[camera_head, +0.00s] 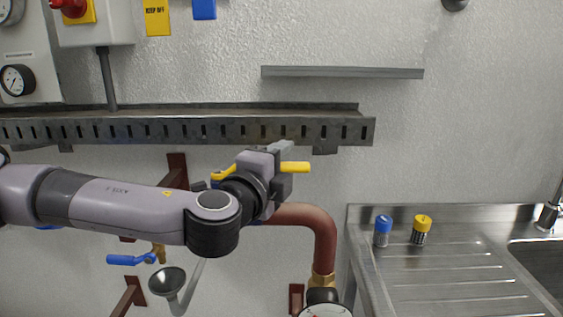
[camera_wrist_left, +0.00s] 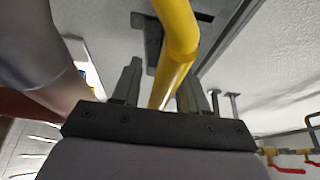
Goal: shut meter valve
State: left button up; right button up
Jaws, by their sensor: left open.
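A yellow valve handle (camera_head: 295,167) shows just right of my left gripper (camera_head: 282,164) in the head view, below the slotted tray; more yellow shows left of the wrist. In the left wrist view the yellow handle (camera_wrist_left: 176,45) runs lengthwise between the two fingers of my left gripper (camera_wrist_left: 160,88), which stand apart on either side of it. Contact with the handle cannot be told. The valve body is hidden behind my arm. A copper-red pipe (camera_head: 325,238) bends down to a round meter (camera_head: 325,309), cut off at the bottom edge. My right gripper is not seen.
The slotted metal tray (camera_head: 190,128) runs close above my left gripper. A blue-handled valve (camera_head: 130,260) and a funnel (camera_head: 168,281) sit below my arm. A steel sink counter (camera_head: 430,275) with blue-capped and yellow-capped shakers stands right. The wall above it is mostly clear below a shelf (camera_head: 342,72).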

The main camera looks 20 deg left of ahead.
pick_arm(q)
jog(key=shift+c, duration=0.3)
grip_shut()
jog(key=shift+s, duration=0.1)
